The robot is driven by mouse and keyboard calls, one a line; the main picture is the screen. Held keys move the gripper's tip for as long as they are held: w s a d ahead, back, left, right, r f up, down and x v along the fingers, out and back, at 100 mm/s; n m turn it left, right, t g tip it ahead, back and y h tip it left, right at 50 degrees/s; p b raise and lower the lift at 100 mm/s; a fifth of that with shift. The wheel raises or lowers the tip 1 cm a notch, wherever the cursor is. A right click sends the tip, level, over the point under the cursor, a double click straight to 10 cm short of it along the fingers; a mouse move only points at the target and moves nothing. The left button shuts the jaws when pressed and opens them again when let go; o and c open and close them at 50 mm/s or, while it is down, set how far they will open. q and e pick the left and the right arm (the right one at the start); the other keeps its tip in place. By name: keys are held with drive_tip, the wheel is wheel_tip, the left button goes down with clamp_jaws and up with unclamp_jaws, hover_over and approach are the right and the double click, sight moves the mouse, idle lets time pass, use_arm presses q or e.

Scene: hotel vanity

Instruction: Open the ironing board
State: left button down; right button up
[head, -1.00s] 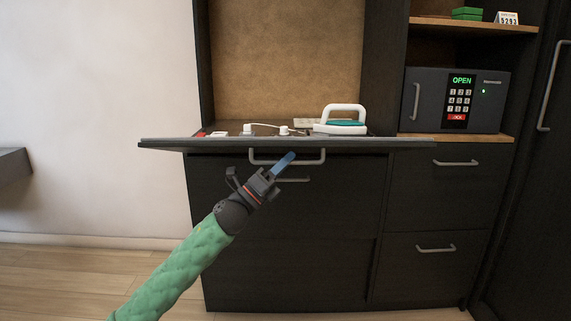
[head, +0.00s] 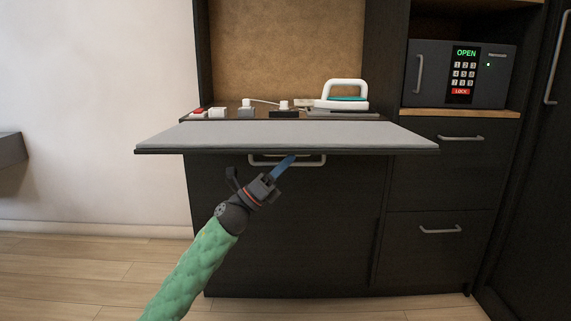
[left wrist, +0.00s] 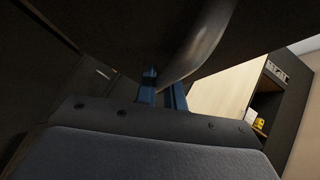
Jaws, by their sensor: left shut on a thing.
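The ironing board (head: 285,134) juts out from the dark cabinet, its grey padded top showing and looking roughly level. A metal bar handle (head: 262,160) shows just below its front edge. My left gripper (head: 284,166) has blue fingers and is shut on this handle from below. In the left wrist view the blue fingers (left wrist: 163,90) meet the curved grey handle (left wrist: 198,45) under the dark underside of the board. The fingers' exact contact is partly hidden. My right gripper is not in view.
A white and teal iron (head: 343,97) and a row of sockets (head: 247,112) sit behind the board. A safe (head: 458,74) reading OPEN stands on the right shelf above drawers with handles (head: 440,230). The wood floor (head: 90,270) at left is clear.

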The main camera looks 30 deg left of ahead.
use_arm(q)
drive_tip(key=shift+f, duration=0.1)
idle(0.4)
drive_tip(key=c, duration=1.5)
unclamp_jaws()
drive_tip(key=shift+w, duration=0.1)
drive_tip(key=shift+f, duration=0.1)
drive_tip(key=shift+s+a+f, duration=0.1)
drive_tip(key=shift+s+f, duration=0.05)
drive_tip(key=shift+s, duration=0.15)
drive_tip(key=shift+p+v, duration=0.55)
drive_tip(key=shift+v, duration=3.1)
drive_tip(key=shift+w, duration=0.1)
